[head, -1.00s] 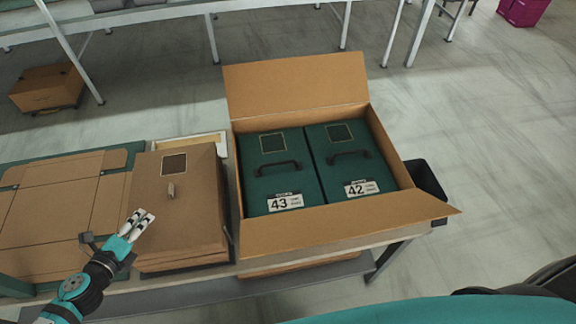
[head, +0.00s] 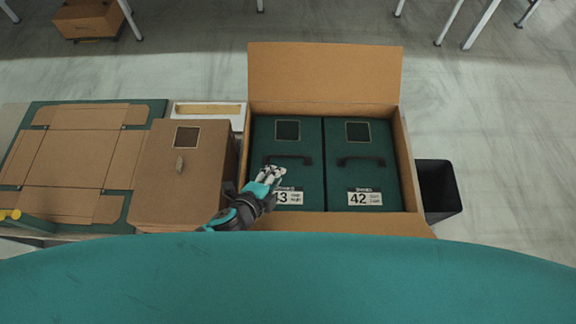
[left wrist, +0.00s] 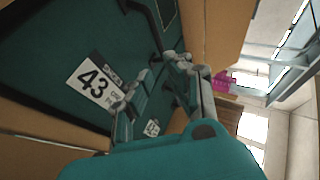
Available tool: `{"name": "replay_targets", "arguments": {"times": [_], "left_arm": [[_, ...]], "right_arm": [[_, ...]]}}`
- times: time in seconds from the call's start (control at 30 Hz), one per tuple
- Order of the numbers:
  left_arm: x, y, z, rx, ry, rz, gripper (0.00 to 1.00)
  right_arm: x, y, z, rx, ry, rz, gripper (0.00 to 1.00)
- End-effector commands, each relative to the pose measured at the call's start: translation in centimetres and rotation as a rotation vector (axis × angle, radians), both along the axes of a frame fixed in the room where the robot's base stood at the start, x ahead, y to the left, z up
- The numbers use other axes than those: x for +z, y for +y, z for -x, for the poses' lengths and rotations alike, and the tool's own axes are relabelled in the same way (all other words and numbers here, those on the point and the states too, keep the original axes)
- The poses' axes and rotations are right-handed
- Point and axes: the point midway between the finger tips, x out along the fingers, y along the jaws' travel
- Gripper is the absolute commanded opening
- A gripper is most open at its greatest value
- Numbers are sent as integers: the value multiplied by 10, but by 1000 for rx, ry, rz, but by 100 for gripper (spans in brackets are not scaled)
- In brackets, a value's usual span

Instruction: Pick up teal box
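Two teal boxes lie side by side in an open cardboard carton (head: 325,75). The left teal box (head: 262,135) has a dark handle (head: 288,160) and a label reading 43, partly covered by my gripper in the head view. The right teal box (head: 345,180) is labelled 42. My left gripper (head: 272,173) is over the front part of box 43, just below its handle. In the left wrist view the fingers (left wrist: 158,70) are apart with nothing held between them, near the 43 label (left wrist: 93,84) and the handle (left wrist: 145,15). My right gripper is not in view.
A flattened cardboard blank (head: 80,160) lies further left. A black bin (head: 437,190) is at the carton's right. The carton's walls surround the teal boxes closely.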

Motion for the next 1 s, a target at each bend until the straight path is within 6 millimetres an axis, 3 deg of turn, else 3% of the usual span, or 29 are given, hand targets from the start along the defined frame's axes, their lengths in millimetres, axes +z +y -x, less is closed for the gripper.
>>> {"name": "replay_targets", "arguments": {"times": [0.13, 0.3, 0.53, 0.8, 1.0], "left_arm": [[-22, -14, -28, 0, -5, 1, 17], [-36, -25, -49, -1, -4, 0, 17], [-42, -31, -60, -2, -4, 1, 17], [-64, -43, -91, -2, -4, 1, 17], [-65, -46, -97, -1, -2, 0, 17]], "right_arm": [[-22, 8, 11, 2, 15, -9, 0], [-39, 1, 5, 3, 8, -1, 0], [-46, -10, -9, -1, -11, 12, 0], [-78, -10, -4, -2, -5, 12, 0], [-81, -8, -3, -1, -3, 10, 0]]}}
